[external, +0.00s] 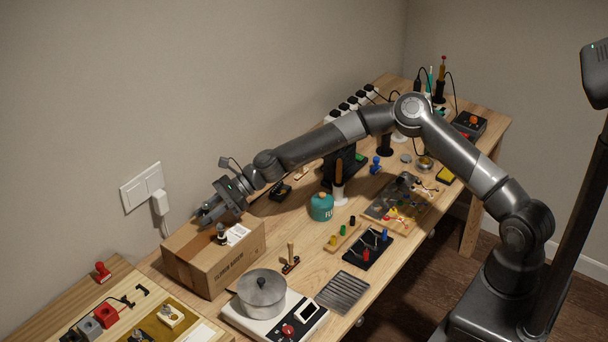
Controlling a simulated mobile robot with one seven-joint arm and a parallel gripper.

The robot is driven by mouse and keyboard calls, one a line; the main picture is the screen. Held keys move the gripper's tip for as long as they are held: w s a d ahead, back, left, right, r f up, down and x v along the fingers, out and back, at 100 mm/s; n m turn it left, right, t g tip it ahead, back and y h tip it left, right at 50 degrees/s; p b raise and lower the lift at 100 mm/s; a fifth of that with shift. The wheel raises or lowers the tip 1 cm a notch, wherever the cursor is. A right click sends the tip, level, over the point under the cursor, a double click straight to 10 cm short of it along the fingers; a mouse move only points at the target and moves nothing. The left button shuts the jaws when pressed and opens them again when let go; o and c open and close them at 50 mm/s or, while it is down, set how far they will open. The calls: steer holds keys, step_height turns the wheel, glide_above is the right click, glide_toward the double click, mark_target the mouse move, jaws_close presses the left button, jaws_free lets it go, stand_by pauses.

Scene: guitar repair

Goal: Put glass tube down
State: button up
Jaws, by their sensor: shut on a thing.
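My gripper (207,213) is above the far left part of the cardboard box (198,271), close to the wall, with its fingers pointing down and to the left. It is shut on the glass tube, but the tube itself is too small and clear to make out in this view. I cannot tell whether the tube touches the box top.
A small dark-topped item (221,236) and a white label (237,235) are on the box top. A metal pot (262,293) stands on a hot plate in front. A teal canister (321,206) stands right of the box. The wall socket plug (161,203) is close behind.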

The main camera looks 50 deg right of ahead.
steer(key=shift+f, duration=1)
steer(key=shift+f, duration=0.15)
steer(key=o, duration=0.8)
steer(key=shift+c, duration=0.2)
